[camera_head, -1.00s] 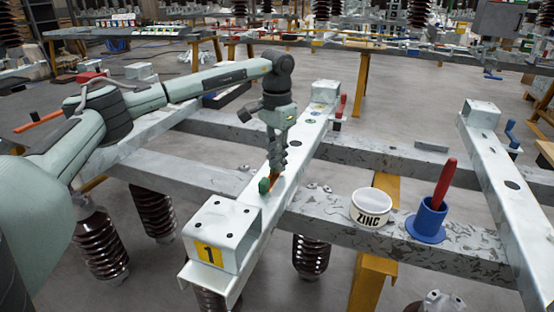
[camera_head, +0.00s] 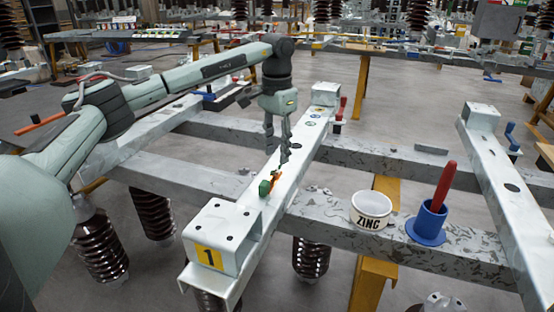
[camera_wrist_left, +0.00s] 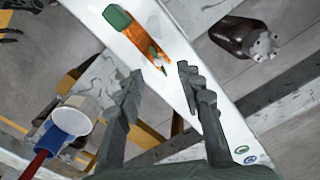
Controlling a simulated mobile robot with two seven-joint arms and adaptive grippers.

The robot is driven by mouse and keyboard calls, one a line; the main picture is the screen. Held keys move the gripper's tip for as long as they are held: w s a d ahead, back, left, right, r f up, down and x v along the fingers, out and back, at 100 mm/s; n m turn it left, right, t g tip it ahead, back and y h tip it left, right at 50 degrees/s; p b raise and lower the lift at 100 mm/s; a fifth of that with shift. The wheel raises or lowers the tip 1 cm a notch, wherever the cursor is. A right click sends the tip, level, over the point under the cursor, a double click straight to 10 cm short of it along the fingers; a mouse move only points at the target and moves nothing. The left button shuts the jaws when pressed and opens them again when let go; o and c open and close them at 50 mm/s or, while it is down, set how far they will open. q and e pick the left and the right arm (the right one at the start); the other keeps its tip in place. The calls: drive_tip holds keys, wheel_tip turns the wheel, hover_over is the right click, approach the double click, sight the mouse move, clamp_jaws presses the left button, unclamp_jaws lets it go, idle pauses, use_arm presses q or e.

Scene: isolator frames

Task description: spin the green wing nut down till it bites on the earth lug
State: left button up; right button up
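An orange copper-coloured strip, seemingly the earth lug (camera_wrist_left: 131,46), lies on the pale beam with a green block (camera_wrist_left: 117,18) at one end. A small green piece, seemingly the wing nut (camera_wrist_left: 157,56), shows near its other end; its seating is too small to tell. In the head view the green block (camera_head: 264,187) and orange strip (camera_head: 275,177) lie below my left gripper (camera_head: 277,155). The left wrist view shows this gripper (camera_wrist_left: 156,74) open and empty, fingers spread, with the small green piece close beyond their tips. My right gripper is out of view.
The pale beam (camera_head: 297,155) carries a raised box marked 1 (camera_head: 222,237). A white ZINC cup (camera_head: 371,209) and a blue holder (camera_head: 428,224) with a red handle (camera_head: 445,187) stand on the cross beam to the right. A red-handled item (camera_head: 340,110) stands beside the beam's far end.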

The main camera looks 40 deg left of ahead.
sight(277, 167)
use_arm(q)
wheel_tip(277, 167, up, 8)
drive_tip(key=shift+r, duration=0.15)
idle(0.4)
